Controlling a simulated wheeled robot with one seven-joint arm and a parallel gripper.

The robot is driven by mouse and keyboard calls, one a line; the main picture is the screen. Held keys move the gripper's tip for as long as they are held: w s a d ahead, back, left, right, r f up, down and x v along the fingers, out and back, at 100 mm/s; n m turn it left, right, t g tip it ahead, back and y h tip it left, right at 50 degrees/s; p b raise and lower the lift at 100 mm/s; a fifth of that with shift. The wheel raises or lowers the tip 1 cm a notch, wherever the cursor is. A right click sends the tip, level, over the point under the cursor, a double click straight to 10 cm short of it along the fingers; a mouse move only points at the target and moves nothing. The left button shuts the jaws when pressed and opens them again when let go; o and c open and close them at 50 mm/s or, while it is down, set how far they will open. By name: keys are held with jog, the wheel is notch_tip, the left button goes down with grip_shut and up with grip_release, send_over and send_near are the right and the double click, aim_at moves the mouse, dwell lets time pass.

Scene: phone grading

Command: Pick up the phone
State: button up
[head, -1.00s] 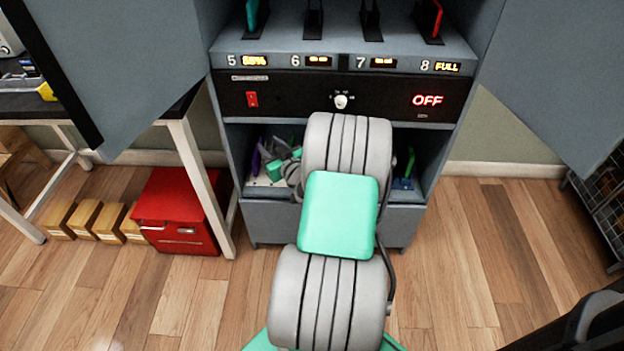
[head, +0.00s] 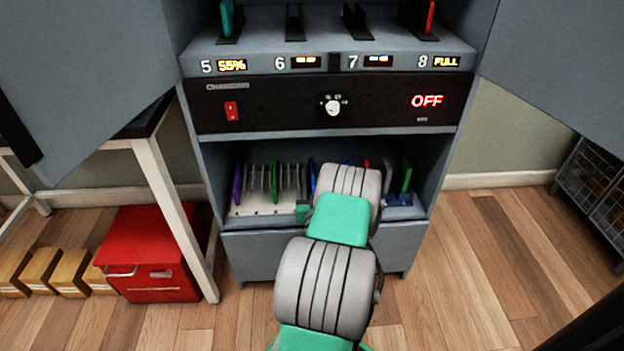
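Several thin upright slabs that look like phones stand in the cabinet; which one the task means cannot be told. A teal one (head: 227,18) stands in slot 5 and a red one (head: 430,17) in slot 8. In the lower compartment, a purple one (head: 238,184), a green one (head: 276,183) and a blue one (head: 312,178) stand in a pale rack (head: 262,209). Another green one (head: 407,176) stands to the right, over a blue base. My arm reaches into this compartment. Its links hide my gripper's fingers and part of the rack.
The grey cabinet's open doors flank it left and right. Its black panel (head: 290,108) reads OFF, with a red switch (head: 231,111) and a knob (head: 333,106).

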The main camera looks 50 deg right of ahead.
jog(key=shift+w+d, duration=0.35)
jog(key=shift+d, duration=0.15)
grip_shut()
jog(key=shift+r, duration=0.1)
dwell(1.0)
